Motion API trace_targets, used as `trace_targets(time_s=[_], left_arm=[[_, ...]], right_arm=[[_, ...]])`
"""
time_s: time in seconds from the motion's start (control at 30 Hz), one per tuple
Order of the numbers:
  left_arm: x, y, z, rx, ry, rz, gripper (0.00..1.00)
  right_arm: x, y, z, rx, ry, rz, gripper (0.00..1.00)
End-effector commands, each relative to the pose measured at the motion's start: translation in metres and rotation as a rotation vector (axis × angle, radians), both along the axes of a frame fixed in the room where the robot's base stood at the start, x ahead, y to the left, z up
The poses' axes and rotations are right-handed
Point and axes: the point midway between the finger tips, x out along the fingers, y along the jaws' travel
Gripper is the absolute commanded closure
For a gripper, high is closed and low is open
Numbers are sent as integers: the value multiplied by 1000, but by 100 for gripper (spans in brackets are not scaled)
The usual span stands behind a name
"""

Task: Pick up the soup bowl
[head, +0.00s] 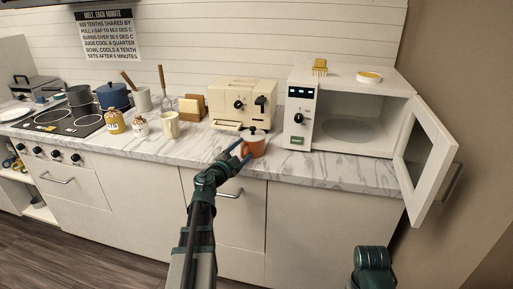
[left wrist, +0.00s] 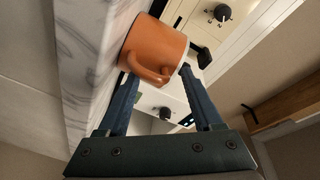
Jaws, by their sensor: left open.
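An orange vessel (head: 254,147) with a side handle stands near the counter's front edge, below the cream toaster-like appliance. It looks more like a mug than a bowl, and I cannot tell for sure that it is the soup bowl. My left gripper (head: 240,150) is open at its front left side. In the left wrist view the orange vessel (left wrist: 153,45) sits just beyond the fingertips, with its handle facing the open left gripper (left wrist: 157,80). The fingers are not closed on it. My right gripper is out of view.
The microwave (head: 345,120) stands open at the right, its door (head: 425,155) swung out past the counter edge. The cream appliance (head: 243,103) is close behind the vessel. A cream mug (head: 169,126) and jars stand left. The marble counter (head: 205,150) is clear between.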

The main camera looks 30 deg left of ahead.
Motion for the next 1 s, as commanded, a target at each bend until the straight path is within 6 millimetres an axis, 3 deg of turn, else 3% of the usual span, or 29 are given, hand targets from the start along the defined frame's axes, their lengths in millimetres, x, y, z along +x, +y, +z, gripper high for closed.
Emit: trace_targets(time_s=[0.07, 0.4, 1.0], left_arm=[[0, 0, 0, 0, 0, 0, 38], [0, 0, 0, 0, 1, 1, 100], [0, 0, -1, 4, 1, 2, 100]], right_arm=[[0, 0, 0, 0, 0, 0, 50], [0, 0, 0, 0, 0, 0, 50], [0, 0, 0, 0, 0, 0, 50]])
